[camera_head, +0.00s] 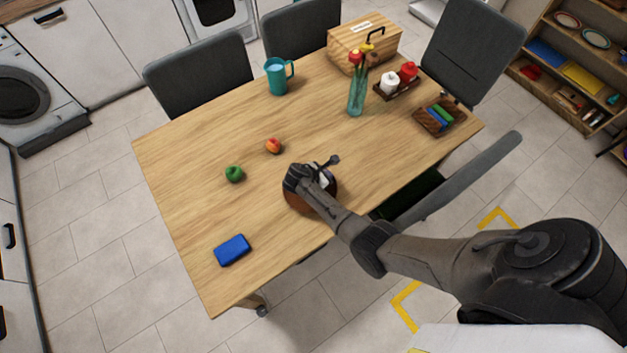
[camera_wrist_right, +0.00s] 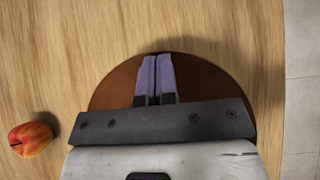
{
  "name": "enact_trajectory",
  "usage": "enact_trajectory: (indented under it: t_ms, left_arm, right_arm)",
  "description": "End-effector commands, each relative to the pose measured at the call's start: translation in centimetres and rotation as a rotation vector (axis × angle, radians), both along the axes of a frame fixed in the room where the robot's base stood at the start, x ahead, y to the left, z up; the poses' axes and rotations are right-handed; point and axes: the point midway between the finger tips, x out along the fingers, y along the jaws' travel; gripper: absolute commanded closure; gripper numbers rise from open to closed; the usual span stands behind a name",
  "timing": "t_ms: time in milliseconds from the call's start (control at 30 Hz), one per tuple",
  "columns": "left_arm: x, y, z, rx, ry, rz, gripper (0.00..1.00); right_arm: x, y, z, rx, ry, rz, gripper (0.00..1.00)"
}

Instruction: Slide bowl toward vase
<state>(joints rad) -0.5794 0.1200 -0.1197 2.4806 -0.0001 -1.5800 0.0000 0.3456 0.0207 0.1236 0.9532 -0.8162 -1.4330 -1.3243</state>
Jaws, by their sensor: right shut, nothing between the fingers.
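The brown bowl (camera_head: 297,203) stands on the table near its front edge, mostly covered by my right arm. In the right wrist view the bowl (camera_wrist_right: 215,82) lies under the gripper, its round rim showing on both sides. My right gripper (camera_wrist_right: 154,60) is shut and empty, its two purple fingertips together over the bowl near its rim; I cannot tell whether they touch it. The vase (camera_head: 356,97), teal glass with red and yellow flowers, stands upright toward the back right, well apart from the bowl. My left gripper is not in view.
Table between bowl and vase looks clear.

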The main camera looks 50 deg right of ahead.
Motion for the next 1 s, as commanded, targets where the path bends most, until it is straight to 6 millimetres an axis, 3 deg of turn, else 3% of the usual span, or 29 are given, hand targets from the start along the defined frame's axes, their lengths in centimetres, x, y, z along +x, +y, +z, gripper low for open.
enact_trajectory:
  t_ms: [33, 200, 500, 700, 1000]
  left_arm:
    - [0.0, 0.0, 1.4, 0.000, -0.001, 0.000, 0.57]
    - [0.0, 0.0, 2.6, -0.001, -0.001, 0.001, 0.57]
    - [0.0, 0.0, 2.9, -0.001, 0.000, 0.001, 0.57]
    - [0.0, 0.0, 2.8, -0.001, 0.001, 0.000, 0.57]
    - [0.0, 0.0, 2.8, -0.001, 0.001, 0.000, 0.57]
  right_arm:
    - [-0.4, -1.8, 0.7, -0.005, 0.003, -0.002, 1.00]
    - [-1.4, -6.9, 0.4, -0.006, 0.003, -0.001, 1.00]
    - [-2.8, -14.2, 0.0, -0.001, -0.001, -0.001, 1.00]
    - [-3.1, -15.8, 0.0, 0.001, -0.002, 0.000, 1.00]
    - [-3.1, -15.9, 0.0, 0.001, -0.002, 0.000, 1.00]
